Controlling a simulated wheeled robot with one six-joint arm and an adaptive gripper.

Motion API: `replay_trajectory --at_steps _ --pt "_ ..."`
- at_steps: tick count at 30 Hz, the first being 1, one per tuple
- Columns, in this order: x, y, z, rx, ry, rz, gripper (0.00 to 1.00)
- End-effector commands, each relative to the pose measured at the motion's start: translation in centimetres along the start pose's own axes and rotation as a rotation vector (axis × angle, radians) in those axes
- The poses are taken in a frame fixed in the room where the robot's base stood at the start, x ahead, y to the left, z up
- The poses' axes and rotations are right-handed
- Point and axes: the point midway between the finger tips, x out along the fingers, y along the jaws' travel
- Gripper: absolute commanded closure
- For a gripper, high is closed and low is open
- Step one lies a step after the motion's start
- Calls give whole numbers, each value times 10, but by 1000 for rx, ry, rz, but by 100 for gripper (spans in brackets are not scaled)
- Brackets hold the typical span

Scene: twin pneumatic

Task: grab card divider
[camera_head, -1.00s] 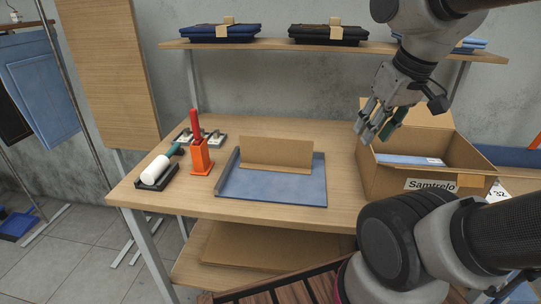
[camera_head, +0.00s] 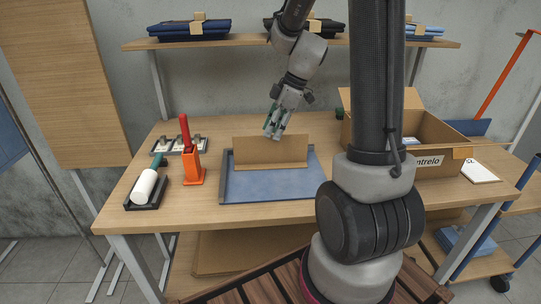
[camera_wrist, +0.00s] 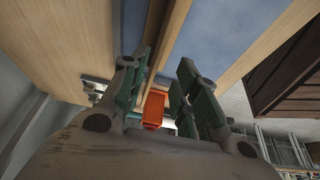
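The card divider (camera_head: 255,153) is a brown folded cardboard piece. It stands upright on the blue tray (camera_head: 270,188), with a narrow foot flap along its lower edge. In the wrist view the two green-padded fingers (camera_wrist: 163,85) are apart. The divider (camera_wrist: 170,40) shows as a narrow brown strip running toward the gap between them. I cannot tell whether the fingers touch it.
An orange holder (camera_head: 194,166) with a red handle and a white roller (camera_head: 144,186) stand left of the tray. An open cardboard box (camera_head: 440,160) is at the right, partly behind my arm. A shelf (camera_head: 240,44) with folded clothes runs above the table.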

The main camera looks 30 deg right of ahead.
Motion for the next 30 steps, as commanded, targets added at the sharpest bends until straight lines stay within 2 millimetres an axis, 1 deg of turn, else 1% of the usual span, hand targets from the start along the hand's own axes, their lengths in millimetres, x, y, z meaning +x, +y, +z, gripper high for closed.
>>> replay_trajectory --at_steps 1,5,13,16,22,23,27,28,30 --pt "7 0 0 -1 -1 -4 70" --pt "23 0 1 1 -1 -5 70" --pt "62 6 5 0 -2 -3 70" --pt "69 6 5 1 -1 -3 70" --pt "70 6 5 0 -1 -1 70" --pt "70 6 5 0 -1 -1 71" --pt "70 6 5 0 -1 -1 97" --pt "70 6 5 0 -1 -1 100" --pt "70 6 5 0 -1 -1 100"
